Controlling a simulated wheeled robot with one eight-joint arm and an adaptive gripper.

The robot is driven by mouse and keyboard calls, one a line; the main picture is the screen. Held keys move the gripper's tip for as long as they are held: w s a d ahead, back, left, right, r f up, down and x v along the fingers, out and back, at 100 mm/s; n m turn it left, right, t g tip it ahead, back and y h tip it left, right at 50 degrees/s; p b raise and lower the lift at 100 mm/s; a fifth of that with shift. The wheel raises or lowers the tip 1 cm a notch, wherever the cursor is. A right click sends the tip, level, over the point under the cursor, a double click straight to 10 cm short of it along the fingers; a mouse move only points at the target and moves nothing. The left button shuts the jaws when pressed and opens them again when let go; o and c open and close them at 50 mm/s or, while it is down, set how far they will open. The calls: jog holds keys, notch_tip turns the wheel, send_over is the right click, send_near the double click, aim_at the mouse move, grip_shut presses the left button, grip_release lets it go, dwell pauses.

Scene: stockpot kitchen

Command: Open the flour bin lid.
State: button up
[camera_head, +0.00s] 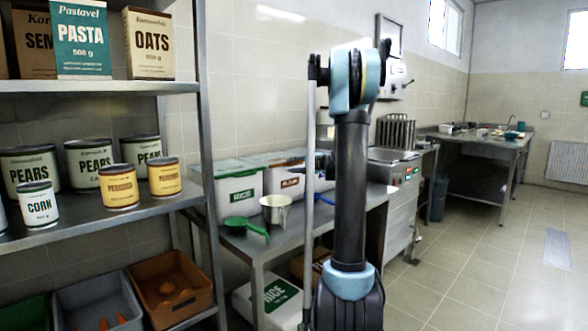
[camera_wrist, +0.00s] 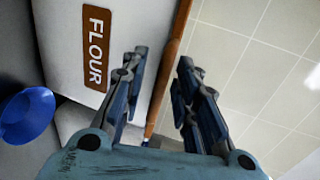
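The flour bin (camera_wrist: 137,20) is white, with a brown FLOUR label (camera_wrist: 96,48), and fills the upper left of the wrist view. Its brown lid edge (camera_wrist: 179,30) runs steeply down the middle of that view and looks closed against the bin. My gripper (camera_wrist: 163,62) is open and empty, with its fingers on either side of the lid edge in the picture. I cannot tell whether they touch it. In the head view, the bin (camera_head: 272,184) stands on the steel table, its lid (camera_head: 262,158) partly seen. My arm hides much of the area to its right.
The green-lidded rice bin (camera_head: 240,188) stands left of the flour bin. A blue scoop (camera_wrist: 30,115) shows in the wrist view. Shelving (camera_head: 150,88) stands at left; open floor lies right.

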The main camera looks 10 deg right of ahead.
jog(key=shift+w+a+f, duration=0.1)
jog(key=shift+w+a, duration=0.1)
jog(key=shift+w, duration=0.1)
grip_shut()
